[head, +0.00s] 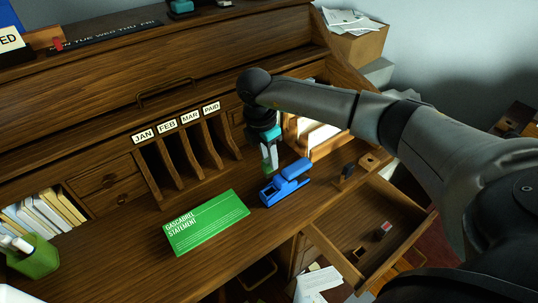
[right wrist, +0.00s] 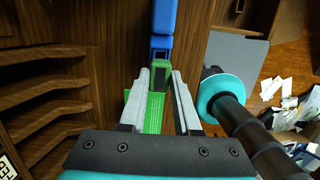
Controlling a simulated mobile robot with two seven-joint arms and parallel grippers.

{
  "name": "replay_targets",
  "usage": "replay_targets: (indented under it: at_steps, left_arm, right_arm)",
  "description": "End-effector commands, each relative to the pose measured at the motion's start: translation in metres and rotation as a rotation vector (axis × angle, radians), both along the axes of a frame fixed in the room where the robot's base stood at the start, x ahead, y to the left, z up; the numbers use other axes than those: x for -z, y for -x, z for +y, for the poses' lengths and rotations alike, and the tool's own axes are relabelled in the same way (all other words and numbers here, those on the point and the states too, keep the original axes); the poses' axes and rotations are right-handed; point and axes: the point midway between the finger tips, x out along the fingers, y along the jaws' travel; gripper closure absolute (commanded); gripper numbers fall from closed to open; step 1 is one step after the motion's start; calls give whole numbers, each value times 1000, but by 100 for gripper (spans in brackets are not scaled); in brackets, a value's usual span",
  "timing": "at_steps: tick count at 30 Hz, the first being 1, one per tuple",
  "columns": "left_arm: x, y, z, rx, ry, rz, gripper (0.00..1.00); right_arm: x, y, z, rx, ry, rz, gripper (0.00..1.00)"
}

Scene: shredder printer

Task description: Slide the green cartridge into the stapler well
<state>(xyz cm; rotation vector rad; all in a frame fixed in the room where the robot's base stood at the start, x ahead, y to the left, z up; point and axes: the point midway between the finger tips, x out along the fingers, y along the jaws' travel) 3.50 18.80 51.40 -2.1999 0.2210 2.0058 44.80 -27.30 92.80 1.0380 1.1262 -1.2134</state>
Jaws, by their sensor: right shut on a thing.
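The blue stapler (head: 287,184) lies on the desk, just right of and below my right gripper (head: 268,160) in the head view. The stapler also shows at the top of the right wrist view (right wrist: 163,25). My right gripper points down and is shut on the green cartridge (head: 268,168), a small dark green piece at the fingertips. In the right wrist view the cartridge (right wrist: 160,70) sits between the two fingers, close to the stapler's near end. I cannot tell whether they touch. My left gripper is not in view.
A green statement booklet (head: 206,222) lies on the desk left of the stapler. Labelled upright slots (head: 182,155) stand behind. A green pen cup (head: 37,258) is at the left. An open drawer (head: 375,235) juts out at the front right.

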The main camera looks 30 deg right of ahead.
Motion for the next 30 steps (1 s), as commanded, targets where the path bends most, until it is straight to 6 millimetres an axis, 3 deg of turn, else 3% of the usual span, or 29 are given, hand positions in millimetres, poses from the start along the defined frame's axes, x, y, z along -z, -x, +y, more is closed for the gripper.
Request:
replay_targets:
  at_steps: [15,30]
  left_arm:
    - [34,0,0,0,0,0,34]
    - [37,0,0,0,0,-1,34]
  right_arm:
    - [49,0,0,-1,-1,2,100]
    - [55,0,0,-1,0,0,100]
